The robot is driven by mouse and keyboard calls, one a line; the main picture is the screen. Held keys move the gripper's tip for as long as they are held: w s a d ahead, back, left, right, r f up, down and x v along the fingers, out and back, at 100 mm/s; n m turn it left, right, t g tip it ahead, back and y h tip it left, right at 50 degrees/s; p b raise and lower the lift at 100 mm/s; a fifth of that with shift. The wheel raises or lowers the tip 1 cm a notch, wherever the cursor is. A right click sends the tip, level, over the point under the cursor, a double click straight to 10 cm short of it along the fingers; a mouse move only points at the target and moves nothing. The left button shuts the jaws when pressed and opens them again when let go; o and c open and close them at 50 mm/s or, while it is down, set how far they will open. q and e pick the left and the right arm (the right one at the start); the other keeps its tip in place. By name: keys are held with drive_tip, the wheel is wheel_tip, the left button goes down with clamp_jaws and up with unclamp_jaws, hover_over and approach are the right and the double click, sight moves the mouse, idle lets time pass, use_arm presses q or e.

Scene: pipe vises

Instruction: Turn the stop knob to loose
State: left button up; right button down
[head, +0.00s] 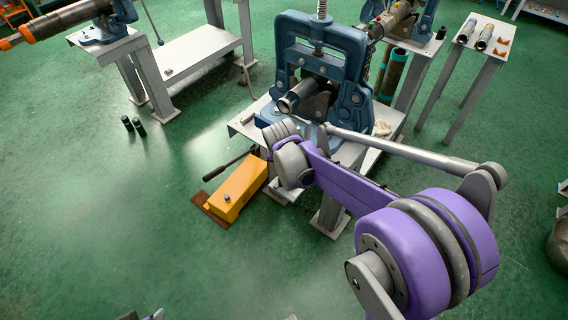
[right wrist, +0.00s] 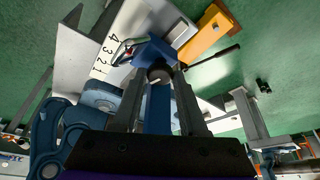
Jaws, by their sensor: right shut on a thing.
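The blue pipe vise (head: 318,62) stands on a grey metal table. My purple right arm reaches across to the front of this table, and its wrist hides the right gripper's fingers in the head view. In the right wrist view my right gripper (right wrist: 158,84) is shut on a small dark round knob (right wrist: 158,72) on a blue bracket (right wrist: 150,50). The fingers lie on either side of the knob. Beside it a white plate (right wrist: 125,42) bears the numbers 1 to 4. Small grey parts, perhaps my left gripper, just show at the head view's bottom edge.
An orange box-shaped unit (head: 240,188) with a dark lever lies on the floor left of the vise table. Another table (head: 475,40) with parts is at right. The floor at lower left is clear.

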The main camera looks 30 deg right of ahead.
drive_tip(key=shift+d+n+t+y, duration=0.1)
drive_tip(key=shift+n+t+y, duration=0.25)
drive_tip(key=shift+n, duration=0.85)
drive_tip(key=shift+c, duration=2.2)
unclamp_jaws()
drive_tip(key=p+v, duration=0.1)
drive_tip(key=v, duration=1)
